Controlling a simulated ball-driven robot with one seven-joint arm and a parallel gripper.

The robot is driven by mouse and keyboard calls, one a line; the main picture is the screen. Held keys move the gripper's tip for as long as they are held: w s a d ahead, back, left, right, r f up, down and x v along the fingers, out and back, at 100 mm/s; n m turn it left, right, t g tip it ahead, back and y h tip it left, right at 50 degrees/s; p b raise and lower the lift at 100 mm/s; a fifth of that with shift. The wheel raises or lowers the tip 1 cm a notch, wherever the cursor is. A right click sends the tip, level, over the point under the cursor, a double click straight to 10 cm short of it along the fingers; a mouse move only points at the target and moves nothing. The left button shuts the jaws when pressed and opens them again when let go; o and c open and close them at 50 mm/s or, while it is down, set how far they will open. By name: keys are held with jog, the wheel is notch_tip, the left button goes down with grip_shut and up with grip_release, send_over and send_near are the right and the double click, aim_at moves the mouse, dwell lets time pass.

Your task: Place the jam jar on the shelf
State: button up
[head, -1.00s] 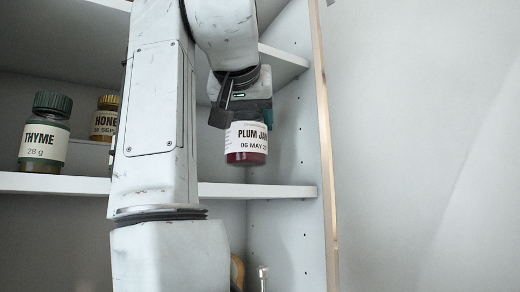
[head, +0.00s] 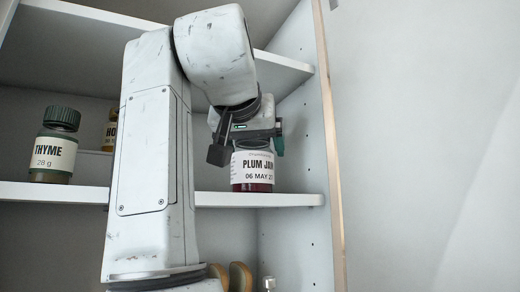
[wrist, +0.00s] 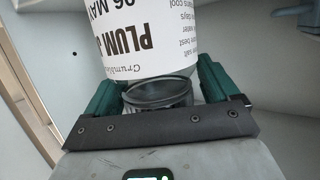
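The plum jam jar (head: 252,171), with a white label and dark red contents, stands upright on the middle shelf board (head: 255,200), near its right end. My gripper (head: 255,138) is above it and hides its lid. A green finger shows just right of the jar's top. In the wrist view the jar (wrist: 150,38) sits between the two green fingers of my gripper (wrist: 160,85). Its dark lid (wrist: 158,93) is toward the palm, with narrow gaps between lid and fingers. The fingers look open around it.
A thyme jar (head: 54,148) stands on the same shelf at left. A honey jar (head: 109,132) stands behind it, partly hidden by my arm. The cabinet's right side panel (head: 312,150) is close to the plum jam jar, and an upper shelf (head: 285,68) is above.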

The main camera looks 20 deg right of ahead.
jog(key=shift+o, duration=0.2)
jog(key=shift+r, duration=0.2)
jog(key=shift+s+a, duration=0.15)
jog(key=shift+s, duration=0.1)
jog(key=b+v, duration=0.3)
jog(key=v, duration=0.8)
jog(key=shift+s+a+r, duration=0.1)
jog(key=shift+s, duration=0.05)
